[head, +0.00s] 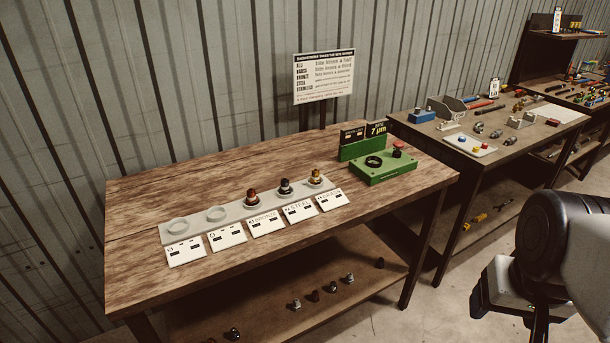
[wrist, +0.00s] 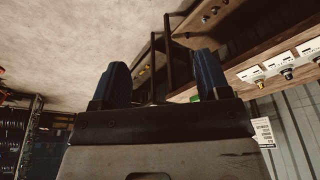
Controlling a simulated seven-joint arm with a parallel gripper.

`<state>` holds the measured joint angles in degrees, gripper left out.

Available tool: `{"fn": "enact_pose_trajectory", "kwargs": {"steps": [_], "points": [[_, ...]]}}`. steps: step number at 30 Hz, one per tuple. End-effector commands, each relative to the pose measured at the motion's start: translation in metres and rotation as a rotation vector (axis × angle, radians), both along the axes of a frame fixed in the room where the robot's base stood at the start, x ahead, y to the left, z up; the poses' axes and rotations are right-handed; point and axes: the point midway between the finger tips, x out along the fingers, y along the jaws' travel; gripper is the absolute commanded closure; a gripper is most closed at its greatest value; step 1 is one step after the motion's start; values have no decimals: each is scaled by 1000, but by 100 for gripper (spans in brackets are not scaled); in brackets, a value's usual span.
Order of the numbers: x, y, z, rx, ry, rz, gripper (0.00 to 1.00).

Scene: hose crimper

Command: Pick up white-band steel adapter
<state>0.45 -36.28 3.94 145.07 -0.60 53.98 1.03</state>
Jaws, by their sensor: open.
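A dark steel-coloured adapter (head: 284,187) stands upright on the grey strip (head: 200,222) on the wooden bench, behind a card that seems to read STEEL. Its band colour is too small to tell. A reddish-brown adapter (head: 252,197) stands to its left and a brass-coloured one (head: 316,178) to its right. The dark adapter also appears in the wrist view (wrist: 287,73) at the right, beyond my fingers. My gripper (wrist: 160,70) is open and empty, its two blue fingers well apart and clear of the bench. In the head view my arm is at the lower right, away from the adapters.
Two empty rings (head: 177,226) occupy the strip's left end. A green gauge block (head: 383,167) sits at the bench's right. Several loose fittings (head: 315,296) lie on the lower shelf. A second bench (head: 470,135) with tools stands at right. The bench's back left is clear.

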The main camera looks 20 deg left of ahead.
Motion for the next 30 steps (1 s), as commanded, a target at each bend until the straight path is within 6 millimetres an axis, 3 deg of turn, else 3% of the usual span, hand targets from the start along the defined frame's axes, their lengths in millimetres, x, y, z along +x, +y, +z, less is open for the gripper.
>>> {"fn": "enact_pose_trajectory", "kwargs": {"steps": [5,11,20,30], "points": [[7,2,3,6,3,-16,31],[34,11,13,27,14,-81,31],[104,41,34,76,44,-259,31],[188,90,45,125,79,-476,31]]}}
